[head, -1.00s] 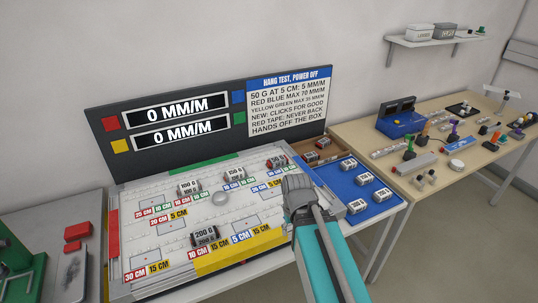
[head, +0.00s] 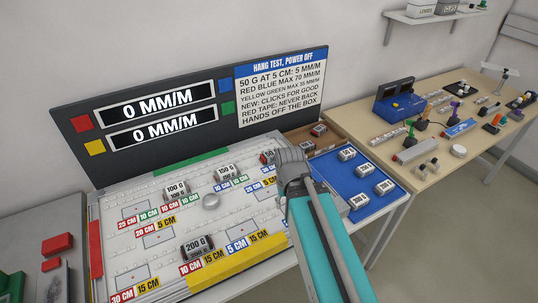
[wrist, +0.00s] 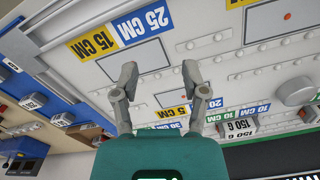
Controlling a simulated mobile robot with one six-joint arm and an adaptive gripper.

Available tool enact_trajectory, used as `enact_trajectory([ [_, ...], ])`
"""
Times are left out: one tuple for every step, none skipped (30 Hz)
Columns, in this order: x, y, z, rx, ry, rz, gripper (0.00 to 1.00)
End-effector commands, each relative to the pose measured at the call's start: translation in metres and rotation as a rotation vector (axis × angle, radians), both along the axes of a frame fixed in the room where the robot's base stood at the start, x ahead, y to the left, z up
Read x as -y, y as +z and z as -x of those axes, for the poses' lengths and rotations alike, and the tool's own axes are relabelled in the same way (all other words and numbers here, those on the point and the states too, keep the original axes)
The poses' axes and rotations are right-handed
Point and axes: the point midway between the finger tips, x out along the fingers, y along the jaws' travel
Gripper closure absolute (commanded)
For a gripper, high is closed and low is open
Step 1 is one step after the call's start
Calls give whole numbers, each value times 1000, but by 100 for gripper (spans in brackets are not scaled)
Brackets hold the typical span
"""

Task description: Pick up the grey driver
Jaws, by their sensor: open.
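I cannot pick out a grey driver for certain. My gripper (head: 290,154) is over the right part of the white board, well left of that table. In the wrist view my gripper (wrist: 160,70) has its fingers apart with nothing between them, above the board.
The white board (head: 125,240) carries several weights, including a 200 G one (head: 197,247). A dark display panel (head: 160,150) stands behind it. A blue tray (head: 335,170) with weights lies right of my gripper. A blue box (head: 400,104) and a wall shelf (head: 432,16) are farther right.

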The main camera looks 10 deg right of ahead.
Motion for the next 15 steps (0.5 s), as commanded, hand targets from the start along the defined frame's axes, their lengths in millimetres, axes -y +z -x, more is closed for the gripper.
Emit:
enact_trajectory([
  [0, 0, 0, 0, 0, 0, 43],
  [0, 0, 0, 0, 0, 0, 43],
  [0, 0, 0, 0, 0, 0, 43],
  [0, 0, 0, 0, 0, 0, 43],
  [0, 0, 0, 0, 0, 0, 43],
  [0, 0, 0, 0, 0, 0, 43],
  [0, 0, 0, 0, 0, 0, 37],
  [0, 0, 0, 0, -1, 0, 32],
  [0, 0, -1, 0, -3, 0, 24],
  [0, 1, -2, 0, -6, 0, 19],
  [0, 1, -4, 0, -11, 0, 13],
  [0, 2, -6, 0, -19, 0, 6],
  [0, 3, -9, 0, -29, 0, 0],
  [0, 5, -13, 0, -42, 0, 0],
  [4, 6, -18, 0, -65, 0, 0],
])
